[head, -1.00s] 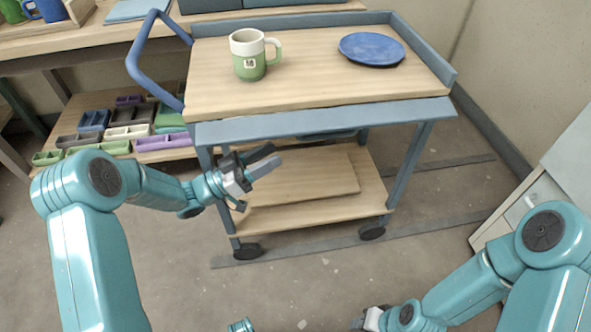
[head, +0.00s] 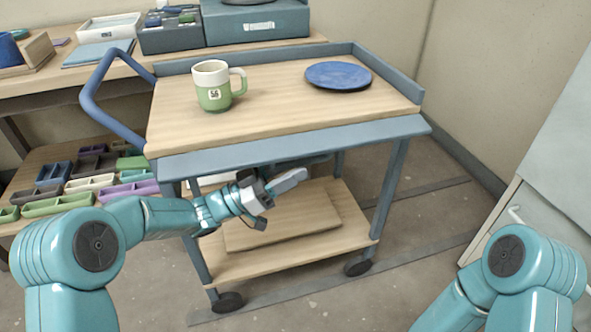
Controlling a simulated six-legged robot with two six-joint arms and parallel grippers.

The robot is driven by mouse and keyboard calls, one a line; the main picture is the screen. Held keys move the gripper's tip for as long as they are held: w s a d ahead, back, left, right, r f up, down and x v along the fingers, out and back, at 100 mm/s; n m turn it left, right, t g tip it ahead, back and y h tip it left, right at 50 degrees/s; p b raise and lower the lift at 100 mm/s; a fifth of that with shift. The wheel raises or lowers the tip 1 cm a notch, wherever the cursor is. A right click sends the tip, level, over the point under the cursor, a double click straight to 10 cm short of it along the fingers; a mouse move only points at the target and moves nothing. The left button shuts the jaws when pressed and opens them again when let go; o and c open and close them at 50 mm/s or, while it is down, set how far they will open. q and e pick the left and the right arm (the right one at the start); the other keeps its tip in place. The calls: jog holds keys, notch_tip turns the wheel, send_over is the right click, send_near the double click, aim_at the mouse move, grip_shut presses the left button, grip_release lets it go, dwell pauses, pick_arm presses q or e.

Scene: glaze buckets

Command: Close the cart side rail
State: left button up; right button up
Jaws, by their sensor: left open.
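The cart (head: 225,265) is a blue-framed trolley with a wooden top (head: 285,105). Its near side rail (head: 290,146), a long flat blue-grey strip, lies folded outward along the front edge, lower than the wooden top. The rails along the back and right edges stand upright. My left gripper (head: 280,198) is open and empty, below the near rail and in front of the lower shelf, apart from the rail as far as I can see. My right gripper is out of view; only its arm shows at the lower right.
A green and white mug (head: 213,93) and a blue plate (head: 338,76) stand on the cart top. A blue push handle (head: 92,97) rises at the left. A shelf with small coloured trays (head: 92,183) is at the left. A pale cabinet (head: 540,220) stands at the right.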

aim_at(299, 151)
pick_arm(q)
jog(key=shift+x, duration=0.8)
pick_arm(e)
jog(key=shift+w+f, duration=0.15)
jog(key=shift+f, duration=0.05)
pick_arm(q)
grip_shut()
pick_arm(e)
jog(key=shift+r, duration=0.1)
